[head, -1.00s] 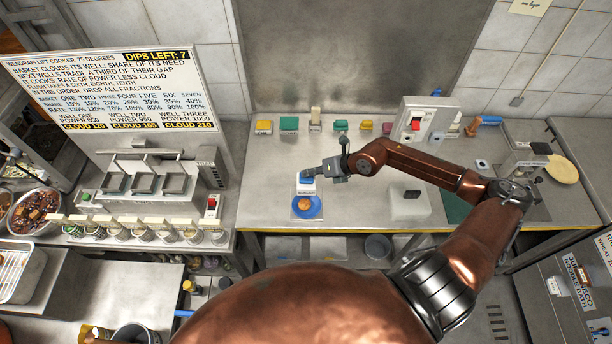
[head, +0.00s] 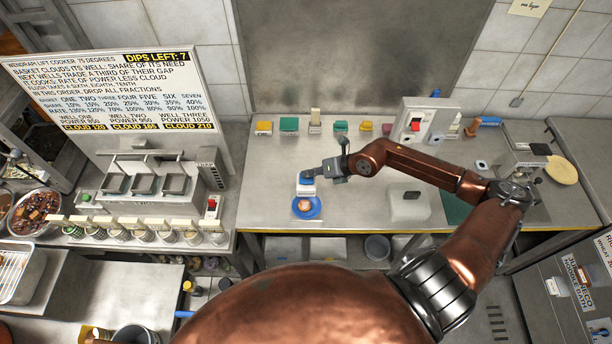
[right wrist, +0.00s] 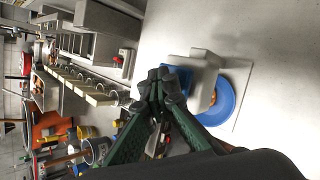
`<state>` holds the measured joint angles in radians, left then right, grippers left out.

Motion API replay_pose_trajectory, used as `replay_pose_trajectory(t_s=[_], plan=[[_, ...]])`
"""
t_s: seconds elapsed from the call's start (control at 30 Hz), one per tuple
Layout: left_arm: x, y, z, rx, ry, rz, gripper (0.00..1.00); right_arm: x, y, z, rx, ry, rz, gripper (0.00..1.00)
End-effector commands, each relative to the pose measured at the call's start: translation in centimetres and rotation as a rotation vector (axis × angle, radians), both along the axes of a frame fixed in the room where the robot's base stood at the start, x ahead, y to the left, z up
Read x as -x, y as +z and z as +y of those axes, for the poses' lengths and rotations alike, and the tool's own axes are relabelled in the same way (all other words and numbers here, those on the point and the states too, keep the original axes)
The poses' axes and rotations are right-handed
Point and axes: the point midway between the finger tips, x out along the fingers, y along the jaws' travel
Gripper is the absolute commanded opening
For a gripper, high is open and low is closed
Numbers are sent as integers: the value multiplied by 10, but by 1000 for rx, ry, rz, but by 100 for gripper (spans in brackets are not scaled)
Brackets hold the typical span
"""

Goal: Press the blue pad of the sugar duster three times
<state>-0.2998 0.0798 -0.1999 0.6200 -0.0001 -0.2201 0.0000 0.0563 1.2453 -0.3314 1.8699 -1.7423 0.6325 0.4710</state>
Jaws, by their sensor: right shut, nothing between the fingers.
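The sugar duster (head: 307,188) is a small pale device on the steel counter, with a blue pad (head: 304,180) on top. A blue plate (head: 315,212) with a small round pastry (head: 304,205) sits at its front. My right gripper (head: 305,173) is shut and empty, its fingertips at the blue pad. In the right wrist view the closed fingertips (right wrist: 163,82) overlap the blue pad (right wrist: 180,75) beside the white duster body (right wrist: 206,70); contact is hard to tell. The pastry is mostly hidden there. My left gripper is not in view.
A white rounded box (head: 408,203) stands right of the duster, under my right arm. Several coloured blocks (head: 289,124) line the counter's back. The basket cooker (head: 150,185) and a row of cups stand left. The counter around the duster is mostly clear.

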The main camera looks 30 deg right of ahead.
Motion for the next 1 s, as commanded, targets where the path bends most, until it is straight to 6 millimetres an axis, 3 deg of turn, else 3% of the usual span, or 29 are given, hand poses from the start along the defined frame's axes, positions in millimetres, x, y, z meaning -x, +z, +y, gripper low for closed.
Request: replay_pose_trajectory(t_s=[0.3, 0.73, 1.0], plan=[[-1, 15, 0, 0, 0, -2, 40, 0, 19, 0, 1, 1, 0, 0], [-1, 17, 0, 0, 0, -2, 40, 0, 23, 0, 1, 0, -1, 0], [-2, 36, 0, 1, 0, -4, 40, -1, 48, 0, 1, 0, -3, 0]])
